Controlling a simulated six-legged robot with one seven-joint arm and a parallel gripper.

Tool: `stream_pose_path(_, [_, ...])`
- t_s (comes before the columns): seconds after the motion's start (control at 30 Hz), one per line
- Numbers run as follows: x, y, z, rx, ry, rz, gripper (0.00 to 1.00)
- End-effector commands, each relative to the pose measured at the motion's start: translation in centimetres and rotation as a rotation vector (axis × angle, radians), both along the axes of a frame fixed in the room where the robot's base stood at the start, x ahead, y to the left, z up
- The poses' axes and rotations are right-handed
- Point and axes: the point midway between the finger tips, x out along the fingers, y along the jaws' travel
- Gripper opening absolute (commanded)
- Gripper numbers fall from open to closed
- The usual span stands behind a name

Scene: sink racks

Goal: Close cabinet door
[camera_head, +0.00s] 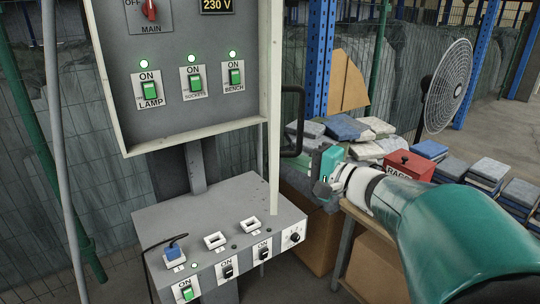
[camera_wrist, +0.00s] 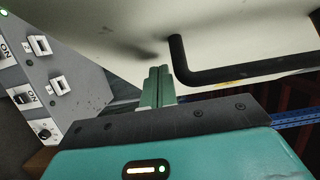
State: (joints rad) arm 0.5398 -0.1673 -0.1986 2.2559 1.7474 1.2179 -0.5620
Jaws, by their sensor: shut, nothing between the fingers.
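The grey cabinet (camera_head: 205,118) stands at the upper left in the head view, its front uncovered and showing switches. Its door (camera_head: 275,110) is open, seen nearly edge-on at the cabinet's right side. A black bar handle (camera_head: 298,122) is on the door's right, outer side. In the wrist view the door (camera_wrist: 240,25) is a broad pale panel with the black handle (camera_wrist: 235,76) on it. My gripper (camera_wrist: 159,72) is shut and empty, its fingertips close to the door and left of the handle; contact cannot be told. In the head view my gripper's body (camera_head: 328,163) is right of the door.
A grey control box (camera_head: 215,225) with sockets and switches stands below the cabinet. At right, a table holds stacked books or slabs (camera_head: 350,128) and a red box (camera_head: 408,165). A fan (camera_head: 445,88) stands behind. Wire fence runs behind the cabinet.

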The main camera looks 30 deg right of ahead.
Motion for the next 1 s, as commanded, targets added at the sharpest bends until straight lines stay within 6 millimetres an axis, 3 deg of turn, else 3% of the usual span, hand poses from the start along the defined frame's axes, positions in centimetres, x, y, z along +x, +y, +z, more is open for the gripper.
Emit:
stream_pose_path(0.53, [3.3,5.5,-0.1,0.001,0.001,0.012,0.0])
stream_pose_path(0.67, [4.9,8.6,-0.2,0.001,0.002,0.015,0.0])
stream_pose_path(0.8, [7.9,13.1,-0.2,0.003,0.004,0.014,0.0])
stream_pose_path(1.0, [12.6,18.0,-0.2,0.002,0.003,0.009,0.0])
